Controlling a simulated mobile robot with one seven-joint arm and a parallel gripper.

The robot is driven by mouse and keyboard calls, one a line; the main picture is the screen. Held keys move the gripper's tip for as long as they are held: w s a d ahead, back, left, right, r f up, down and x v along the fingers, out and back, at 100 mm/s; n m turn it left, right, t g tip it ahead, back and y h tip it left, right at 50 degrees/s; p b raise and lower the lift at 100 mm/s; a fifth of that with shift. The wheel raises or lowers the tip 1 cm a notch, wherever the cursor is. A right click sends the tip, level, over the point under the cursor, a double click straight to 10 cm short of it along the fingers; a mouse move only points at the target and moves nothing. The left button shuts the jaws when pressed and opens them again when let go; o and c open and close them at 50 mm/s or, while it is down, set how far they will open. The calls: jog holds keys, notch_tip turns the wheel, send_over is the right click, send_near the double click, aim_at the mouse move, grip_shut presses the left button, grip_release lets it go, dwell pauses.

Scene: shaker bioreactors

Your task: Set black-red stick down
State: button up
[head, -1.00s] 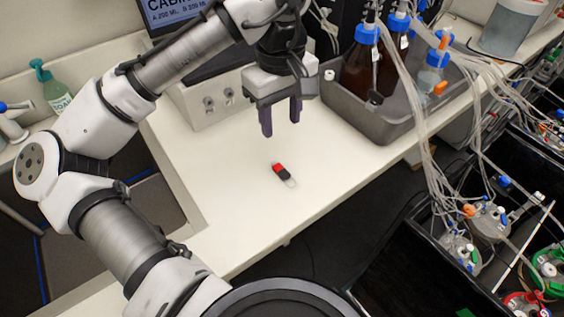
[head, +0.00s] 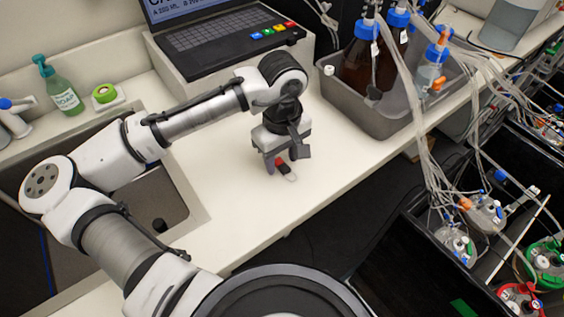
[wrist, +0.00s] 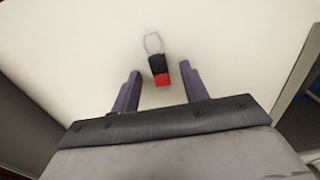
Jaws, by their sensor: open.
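The black-red stick (head: 281,164) lies on the white bench top (head: 235,215), partly hidden by my gripper in the head view. In the wrist view the stick (wrist: 158,68) shows a red end toward my gripper, a black middle and a clear loop at its far end. My gripper (wrist: 157,85) is open, with one dark finger on each side of the stick and gaps between them. In the head view my gripper (head: 282,165) is low over the bench at the stick. Whether the fingers touch the bench cannot be told.
A grey tray (head: 400,128) with brown bottles and tubes stands to the right. A laptop (head: 215,40) is behind. A sink (head: 160,205) and a green soap bottle (head: 62,90) are at left. The bench's front edge is close by; bare bench lies around the stick.

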jog(key=shift+f, duration=0.3)
grip_shut()
jog(key=shift+r, duration=0.1)
